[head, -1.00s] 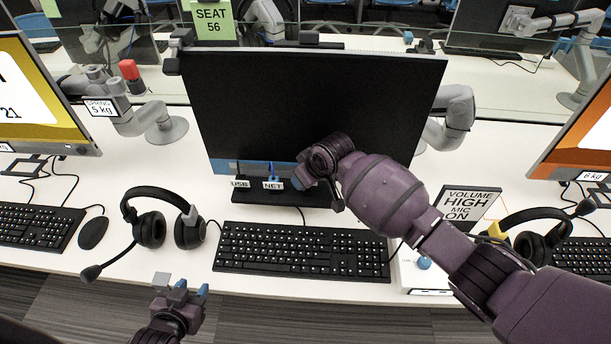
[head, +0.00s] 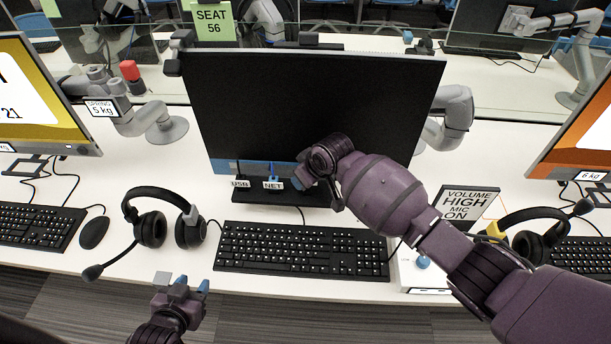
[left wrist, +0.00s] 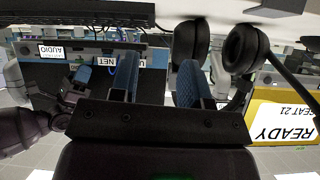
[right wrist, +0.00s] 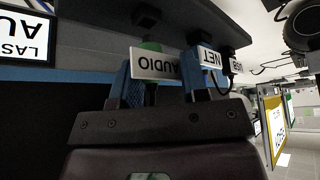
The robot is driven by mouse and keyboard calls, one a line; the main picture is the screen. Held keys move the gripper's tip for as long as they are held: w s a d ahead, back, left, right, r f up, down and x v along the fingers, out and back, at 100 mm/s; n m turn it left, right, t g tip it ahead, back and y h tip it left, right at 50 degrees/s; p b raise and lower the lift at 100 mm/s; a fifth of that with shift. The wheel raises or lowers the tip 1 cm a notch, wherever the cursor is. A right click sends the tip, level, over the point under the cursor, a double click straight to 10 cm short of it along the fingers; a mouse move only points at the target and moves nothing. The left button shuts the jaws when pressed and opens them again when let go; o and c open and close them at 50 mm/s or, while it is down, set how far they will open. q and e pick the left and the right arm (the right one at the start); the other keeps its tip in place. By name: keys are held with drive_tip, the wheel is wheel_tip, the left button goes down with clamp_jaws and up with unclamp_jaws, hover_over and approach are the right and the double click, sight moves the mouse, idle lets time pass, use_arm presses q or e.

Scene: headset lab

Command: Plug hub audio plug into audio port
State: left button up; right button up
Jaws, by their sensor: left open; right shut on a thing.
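My right gripper (head: 302,180) is at the monitor's lower edge, just right of the NET label (head: 273,184). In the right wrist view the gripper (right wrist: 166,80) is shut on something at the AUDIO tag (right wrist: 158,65). A green piece (right wrist: 150,46), seemingly the audio plug, shows behind that tag, close under the dark strip (right wrist: 90,45). The tag and fingers hide most of it, so I cannot tell whether it sits in the port. My left gripper (head: 181,285) is open and empty in front of the desk; its fingers show in the left wrist view (left wrist: 157,80).
The monitor (head: 310,110) stands behind the keyboard (head: 300,250). A headset (head: 160,220) lies left of the keyboard. A volume sign (head: 468,205) and a second headset (head: 535,235) are at the right. A USB label (right wrist: 234,62) hangs beside NET.

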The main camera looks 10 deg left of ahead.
idle(0.3)
drive_tip(key=shift+f, duration=0.15)
idle(0.4)
drive_tip(key=shift+f+b, duration=0.3)
drive_tip(key=shift+f, duration=0.65)
drive_tip(key=o, duration=1)
drive_tip(key=shift+s+d+r, duration=0.1)
drive_tip(key=shift+d+r, duration=0.05)
drive_tip(key=shift+r, duration=0.35)
drive_tip(key=shift+p+v, duration=0.85)
drive_tip(key=shift+v, duration=4.1)
